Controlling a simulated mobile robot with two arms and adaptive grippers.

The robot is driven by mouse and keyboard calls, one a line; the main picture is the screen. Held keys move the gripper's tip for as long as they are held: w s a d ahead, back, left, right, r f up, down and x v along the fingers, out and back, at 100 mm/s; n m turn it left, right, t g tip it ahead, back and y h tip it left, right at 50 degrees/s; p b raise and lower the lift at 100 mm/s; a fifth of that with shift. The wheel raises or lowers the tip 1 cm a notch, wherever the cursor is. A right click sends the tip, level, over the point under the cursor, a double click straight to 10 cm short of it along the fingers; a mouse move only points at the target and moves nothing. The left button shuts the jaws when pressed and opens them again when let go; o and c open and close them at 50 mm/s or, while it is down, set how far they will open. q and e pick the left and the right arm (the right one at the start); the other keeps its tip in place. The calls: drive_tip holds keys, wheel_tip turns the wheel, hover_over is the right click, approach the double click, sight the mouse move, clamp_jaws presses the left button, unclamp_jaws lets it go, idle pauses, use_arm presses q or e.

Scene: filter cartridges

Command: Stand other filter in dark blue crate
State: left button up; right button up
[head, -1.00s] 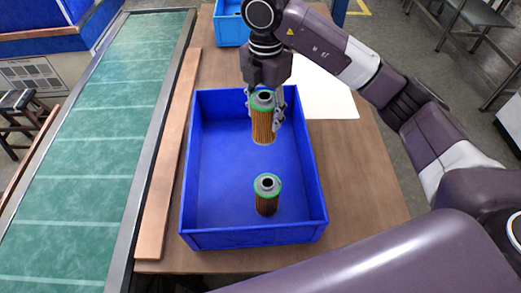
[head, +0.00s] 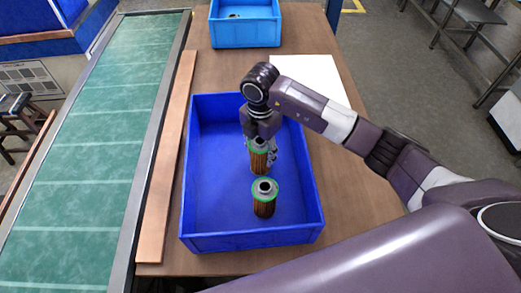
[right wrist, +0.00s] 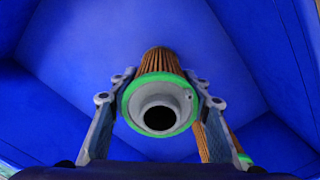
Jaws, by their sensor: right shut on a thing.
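The dark blue crate (head: 210,215) stands on the wooden table. One filter (head: 264,205), with a green-rimmed grey cap and brown pleats, stands upright in the crate's near part. My right gripper (head: 262,152) is inside the crate, shut on the other filter (head: 260,163), just behind the standing one. In the right wrist view the held filter (right wrist: 160,95) is between the two fingers (right wrist: 158,110), its grey cap and hole facing the camera. The standing filter (right wrist: 217,140) is partly hidden behind a finger there. I cannot tell whether the held filter touches the crate floor. My left gripper is not in view.
A light blue crate (head: 245,33) stands at the back of the table with a small dark item inside. A white sheet (head: 310,75) lies behind the dark blue crate. A green conveyor (head: 80,150) runs along the left. The dark blue crate's left side is free.

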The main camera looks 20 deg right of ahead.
sight(260, 140)
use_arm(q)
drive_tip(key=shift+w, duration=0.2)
use_arm(e)
drive_tip(key=shift+f, duration=0.15)
drive_tip(key=o, duration=1.2)
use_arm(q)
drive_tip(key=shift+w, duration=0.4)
use_arm(e)
drive_tip(key=shift+r, duration=0.4)
wheel_tip(260, 140, up, 10)
drive_tip(key=b, duration=0.2)
drive_tip(key=shift+w+b, duration=0.1)
drive_tip(key=shift+b, duration=0.3)
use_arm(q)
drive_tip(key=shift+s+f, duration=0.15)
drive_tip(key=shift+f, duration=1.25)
use_arm(e)
drive_tip(key=shift+r, duration=0.8)
